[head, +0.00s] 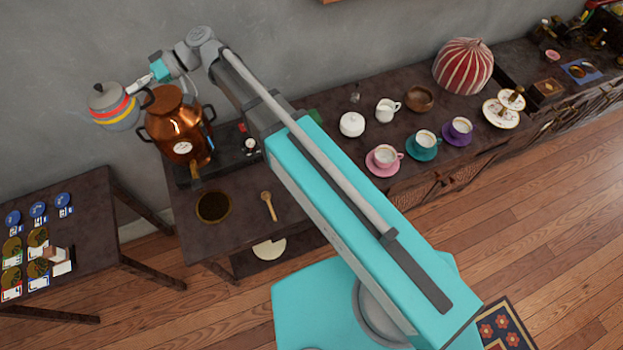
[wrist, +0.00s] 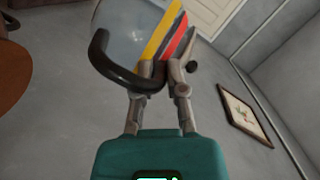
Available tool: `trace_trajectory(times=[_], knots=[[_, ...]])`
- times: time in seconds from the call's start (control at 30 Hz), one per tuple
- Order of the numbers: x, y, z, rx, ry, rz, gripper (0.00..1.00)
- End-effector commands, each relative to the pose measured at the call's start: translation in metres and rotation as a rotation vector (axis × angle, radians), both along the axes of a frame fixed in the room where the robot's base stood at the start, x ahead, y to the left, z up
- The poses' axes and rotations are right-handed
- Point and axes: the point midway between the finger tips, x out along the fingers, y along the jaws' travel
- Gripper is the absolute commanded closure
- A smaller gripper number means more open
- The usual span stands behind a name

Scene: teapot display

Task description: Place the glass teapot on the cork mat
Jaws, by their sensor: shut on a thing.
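The glass teapot (head: 113,122) has a grey lid, yellow and red bands and a black handle. It is held up in the air at the far left, left of the copper urn. My gripper (head: 143,88) is shut on its handle side. In the wrist view my gripper's fingers (wrist: 160,78) close at the dark handle, and the teapot (wrist: 130,30) is cut off by the top edge. A round dark brown mat (head: 213,207), which looks like the cork mat, lies bare on the dark table, below and right of the teapot. The mat is not in the wrist view.
The copper urn (head: 180,127) stands close right of the teapot. A wooden spoon (head: 268,205) lies right of the mat. A lower side table (head: 95,225) with tins and cards is at left. Cups, a white pot and a striped dome (head: 463,66) stand further right.

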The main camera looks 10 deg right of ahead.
Motion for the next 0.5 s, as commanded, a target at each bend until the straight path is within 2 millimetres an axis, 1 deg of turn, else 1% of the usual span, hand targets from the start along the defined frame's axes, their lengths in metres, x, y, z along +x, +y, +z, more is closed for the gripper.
trace_trajectory(times=[0.03,0.3,0.5], knots=[[0.0,0.0,-0.014,0.002,0.001,0.0,1.0],[0.0,0.0,-0.051,0.002,0.001,0.0,1.0],[0.0,0.0,-0.074,0.002,0.001,0.0,1.0]])
